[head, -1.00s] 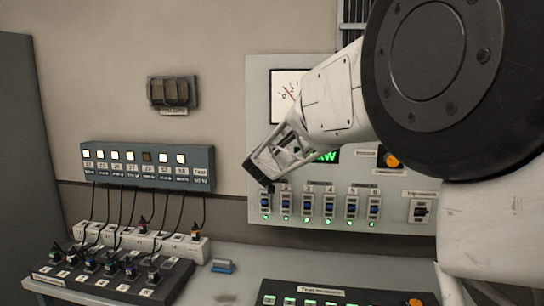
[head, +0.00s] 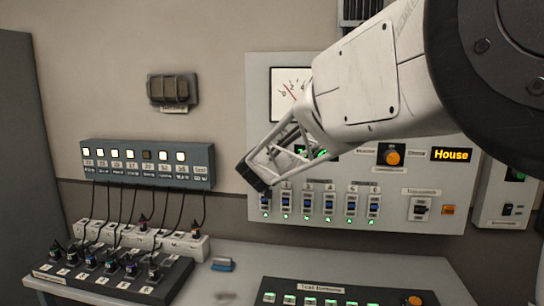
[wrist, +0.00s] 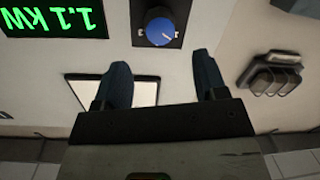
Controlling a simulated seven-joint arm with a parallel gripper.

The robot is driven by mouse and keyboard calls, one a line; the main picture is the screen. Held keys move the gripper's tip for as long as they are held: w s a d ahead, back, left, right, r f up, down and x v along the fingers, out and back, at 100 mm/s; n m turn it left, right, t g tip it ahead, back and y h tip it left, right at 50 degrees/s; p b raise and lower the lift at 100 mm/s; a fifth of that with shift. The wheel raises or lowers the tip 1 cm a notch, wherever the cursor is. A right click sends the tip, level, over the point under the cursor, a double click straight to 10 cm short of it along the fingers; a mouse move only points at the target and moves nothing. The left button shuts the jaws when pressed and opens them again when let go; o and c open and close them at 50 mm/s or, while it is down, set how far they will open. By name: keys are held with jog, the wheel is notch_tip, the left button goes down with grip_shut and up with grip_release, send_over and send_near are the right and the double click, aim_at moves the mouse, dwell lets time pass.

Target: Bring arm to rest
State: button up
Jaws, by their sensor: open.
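My gripper (head: 256,180) is in front of the left part of the grey wall panel (head: 400,210) in the head view, with my arm reaching in from the upper right. In the wrist view my gripper (wrist: 160,85) shows two dark fingers spread apart with nothing between them. A blue knob (wrist: 160,28) on the panel lies beyond the fingertips.
A row of blue breaker switches (head: 307,203) with green lights is just right of my gripper. A button box (head: 147,165) and cabled plugs (head: 120,262) are at left. A desk panel (head: 345,292) stands at the front.

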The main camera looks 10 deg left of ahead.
jog(key=shift+s, duration=0.35)
jog(key=shift+d, duration=0.1)
jog(key=s+d+g+y, duration=0.3)
jog(key=s+d, duration=0.5)
jog(key=d, duration=0.1)
jog(key=s+d+f+m+g+h, duration=0.1)
jog(key=s+d+f+g, duration=0.2)
jog(key=s, duration=1.1)
jog(key=s+d+f+m+g+h, duration=0.1)
jog(key=s+d+f+g, duration=0.3)
jog(key=s+d+f, duration=0.4)
jog(key=s+d+f+m+g+h, duration=0.2)
jog(key=s+d+f+g, duration=0.2)
jog(key=s+d, duration=1)
jog(key=s+f, duration=0.2)
jog(key=s, duration=0.5)
jog(key=shift+s+d+f, duration=0.15)
jog(key=shift+d+f, duration=0.2)
jog(key=shift+d, duration=0.05)
